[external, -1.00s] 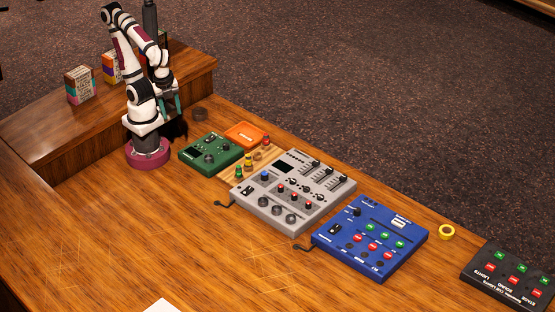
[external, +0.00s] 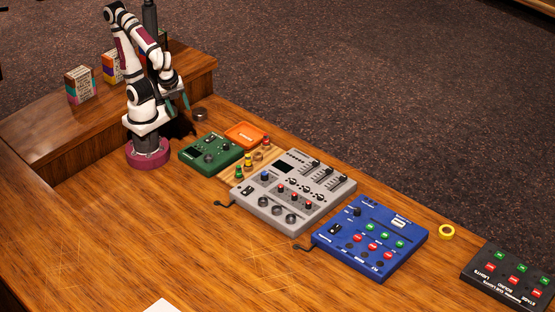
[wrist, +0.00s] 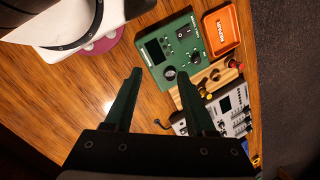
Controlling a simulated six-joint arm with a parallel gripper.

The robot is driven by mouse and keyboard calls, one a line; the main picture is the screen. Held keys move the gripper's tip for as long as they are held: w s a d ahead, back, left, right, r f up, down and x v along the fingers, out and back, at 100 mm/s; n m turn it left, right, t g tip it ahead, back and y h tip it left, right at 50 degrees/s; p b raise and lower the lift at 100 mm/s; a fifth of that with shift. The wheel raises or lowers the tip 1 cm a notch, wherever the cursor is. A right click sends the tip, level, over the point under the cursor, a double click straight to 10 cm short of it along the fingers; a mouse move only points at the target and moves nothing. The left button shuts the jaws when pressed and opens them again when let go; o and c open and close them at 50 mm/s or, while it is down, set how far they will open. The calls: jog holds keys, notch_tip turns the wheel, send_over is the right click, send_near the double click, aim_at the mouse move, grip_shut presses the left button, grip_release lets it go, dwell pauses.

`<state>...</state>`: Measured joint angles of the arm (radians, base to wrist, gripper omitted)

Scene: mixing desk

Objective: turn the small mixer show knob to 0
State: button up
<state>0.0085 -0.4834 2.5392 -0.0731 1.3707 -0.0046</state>
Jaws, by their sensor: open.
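My gripper (external: 179,104) is open and empty, raised above the desk near the back, behind the green box. In the wrist view my gripper's two dark green fingers (wrist: 159,74) are spread apart. The small green box (external: 211,152) lies flat on the desk and also shows in the wrist view (wrist: 152,30). My gripper is apart from these knobs. Their labels and pointer settings are too small to read.
An orange tray (external: 246,134) and a wooden strip with coloured knobs (external: 248,160) adjoin the green box. A larger grey mixer (external: 272,183), a blue panel (external: 375,238), yellow tape (external: 447,231) and a black panel (external: 506,275) lie to the right. The front desk is mostly clear.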

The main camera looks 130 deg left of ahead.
jog(key=w+a+r+m+y, duration=0.2)
jog(key=w+a+m+y, duration=0.4)
jog(key=w+a, duration=0.4)
jog(key=m+t+h, duration=0.3)
jog(key=m+t, duration=1)
jog(key=m, duration=0.5)
send_over(307, 202)
jog(key=s+d, duration=0.3)
jog(key=s, duration=0.4)
jog(key=s+d, duration=0.4)
jog(key=s, duration=0.3)
jog(key=f, duration=1.4)
jog(key=shift+w+a+f, duration=0.1)
jog(key=shift+a+f, duration=0.05)
jog(key=shift+a, duration=0.1)
jog(key=shift+h, duration=0.4)
jog(key=x, duration=1.5)
jog(key=shift+w+a+f, duration=0.2)
jog(key=shift+w+f, duration=0.05)
grip_shut()
